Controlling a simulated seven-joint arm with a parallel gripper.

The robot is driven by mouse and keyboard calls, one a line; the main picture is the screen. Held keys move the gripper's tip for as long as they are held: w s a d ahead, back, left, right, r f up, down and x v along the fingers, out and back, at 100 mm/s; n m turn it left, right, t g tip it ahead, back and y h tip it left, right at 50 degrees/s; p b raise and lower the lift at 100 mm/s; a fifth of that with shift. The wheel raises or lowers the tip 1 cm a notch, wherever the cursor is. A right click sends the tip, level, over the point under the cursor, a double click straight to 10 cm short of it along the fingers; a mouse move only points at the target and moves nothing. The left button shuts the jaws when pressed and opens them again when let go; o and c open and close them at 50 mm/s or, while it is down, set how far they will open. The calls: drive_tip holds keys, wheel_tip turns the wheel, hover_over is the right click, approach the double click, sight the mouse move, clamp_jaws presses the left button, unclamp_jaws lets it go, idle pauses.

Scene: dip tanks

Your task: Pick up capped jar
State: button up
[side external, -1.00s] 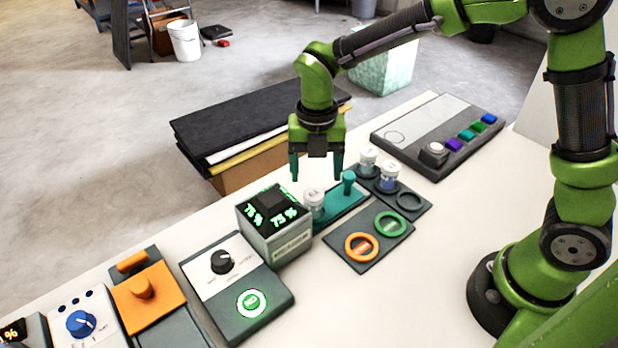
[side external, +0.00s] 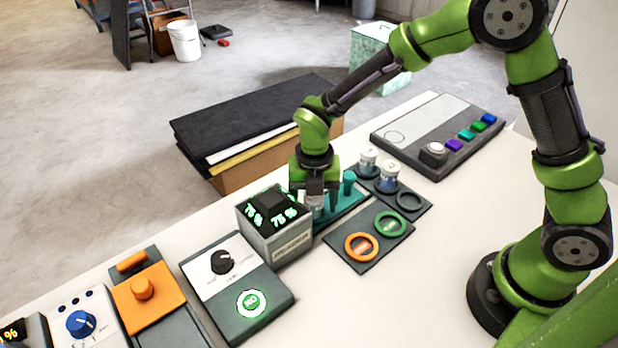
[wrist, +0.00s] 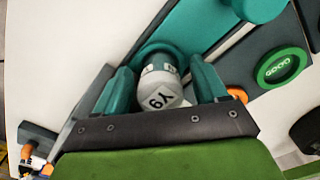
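The capped jar (side external: 316,201) stands in the teal holder (side external: 347,203); its white cap, marked with dark characters, shows in the wrist view (wrist: 161,91). My gripper (side external: 317,208) is lowered over it, pointing down. In the wrist view, my gripper's two teal fingers (wrist: 163,88) stand on either side of the jar, with a narrow gap at each side. The gripper looks open around the jar, not closed on it. In the side view the fingers and palm hide much of the jar.
A box with a lit percentage display (side external: 272,222) stands close to my gripper's left. A teal knob (side external: 349,181) rises close to its right. Two more white-capped jars (side external: 368,158) (side external: 388,173) stand in a dark rack behind. A dark plate (side external: 369,238) with orange and green rings lies in front.

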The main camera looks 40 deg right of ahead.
drive_tip(key=c, duration=1.2)
drive_tip(key=shift+o, duration=0.2)
drive_tip(key=shift+r, duration=0.15)
